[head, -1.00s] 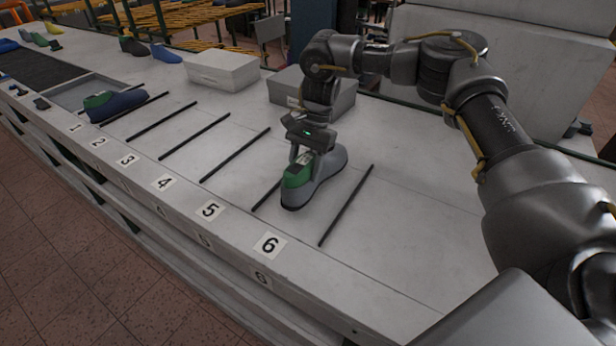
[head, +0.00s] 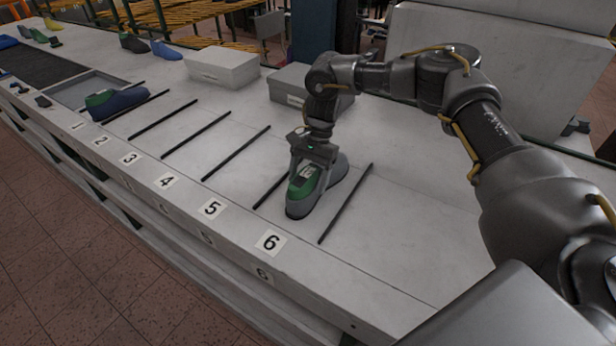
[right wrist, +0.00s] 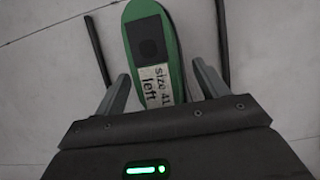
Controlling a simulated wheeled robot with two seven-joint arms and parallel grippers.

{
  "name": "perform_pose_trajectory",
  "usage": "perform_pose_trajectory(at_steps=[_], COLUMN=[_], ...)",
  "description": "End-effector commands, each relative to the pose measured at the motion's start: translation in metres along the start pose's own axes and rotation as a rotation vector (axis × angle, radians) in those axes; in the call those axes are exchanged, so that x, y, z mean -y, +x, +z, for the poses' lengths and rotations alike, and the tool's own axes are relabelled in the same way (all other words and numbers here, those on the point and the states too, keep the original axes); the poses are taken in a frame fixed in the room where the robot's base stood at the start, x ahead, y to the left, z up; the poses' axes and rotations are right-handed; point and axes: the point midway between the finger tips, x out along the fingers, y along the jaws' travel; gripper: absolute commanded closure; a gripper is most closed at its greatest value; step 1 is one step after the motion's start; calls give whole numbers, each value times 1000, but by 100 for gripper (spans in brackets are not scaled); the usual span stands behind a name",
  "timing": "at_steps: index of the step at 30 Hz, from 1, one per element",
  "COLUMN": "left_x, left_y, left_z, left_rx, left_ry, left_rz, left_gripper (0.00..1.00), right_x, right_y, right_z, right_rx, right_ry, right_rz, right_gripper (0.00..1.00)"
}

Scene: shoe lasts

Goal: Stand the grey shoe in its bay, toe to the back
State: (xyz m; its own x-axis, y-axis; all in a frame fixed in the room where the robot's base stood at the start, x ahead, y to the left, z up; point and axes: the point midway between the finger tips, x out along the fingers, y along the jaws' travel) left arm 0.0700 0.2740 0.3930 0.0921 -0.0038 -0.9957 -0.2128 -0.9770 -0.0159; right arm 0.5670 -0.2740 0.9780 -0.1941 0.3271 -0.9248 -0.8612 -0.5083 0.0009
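The grey shoe (head: 327,198), with a green last in it, is upright on the bench between the two dark rods of the bay by number 6. Its toe points to the back and its heel to the front. In the right wrist view the green last (right wrist: 172,55) carries a label reading "size 41 left". My right gripper (head: 308,183) is low over the heel end, with one finger on each side of the last. In the right wrist view (right wrist: 160,88) gaps show between the fingers and the last, so it is open. My left gripper is out of view.
A blue shoe with a green last (head: 117,102) lies at the left near a grey tray (head: 75,98). Two pale boxes (head: 222,69) (head: 290,90) stand behind the bays. Dark rods divide the numbered bays, and those between the two shoes are empty.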

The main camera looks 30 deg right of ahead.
Motion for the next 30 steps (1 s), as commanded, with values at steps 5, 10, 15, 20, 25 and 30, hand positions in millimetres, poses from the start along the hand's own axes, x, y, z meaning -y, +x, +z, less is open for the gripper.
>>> perform_pose_trajectory(at_steps=[5, 10, 15, 20, 25, 30], left_x=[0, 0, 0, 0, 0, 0], left_y=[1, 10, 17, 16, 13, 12], left_z=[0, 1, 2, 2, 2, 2], left_rx=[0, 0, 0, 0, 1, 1], left_ry=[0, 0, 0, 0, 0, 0], left_rz=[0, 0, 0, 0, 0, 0], left_gripper=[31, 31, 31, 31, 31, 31], right_x=[0, 1, 2, 1, 1, 1], right_y=[-2, -21, -60, -89, -110, -120], right_z=[0, -1, 0, 0, 1, 0], right_rx=[-1, -3, -6, -5, -3, -2], right_ry=[0, 0, -1, 0, 0, 0], right_rz=[-1, -5, -5, -2, -1, -1], right_gripper=[27, 27, 27, 27, 27, 27])
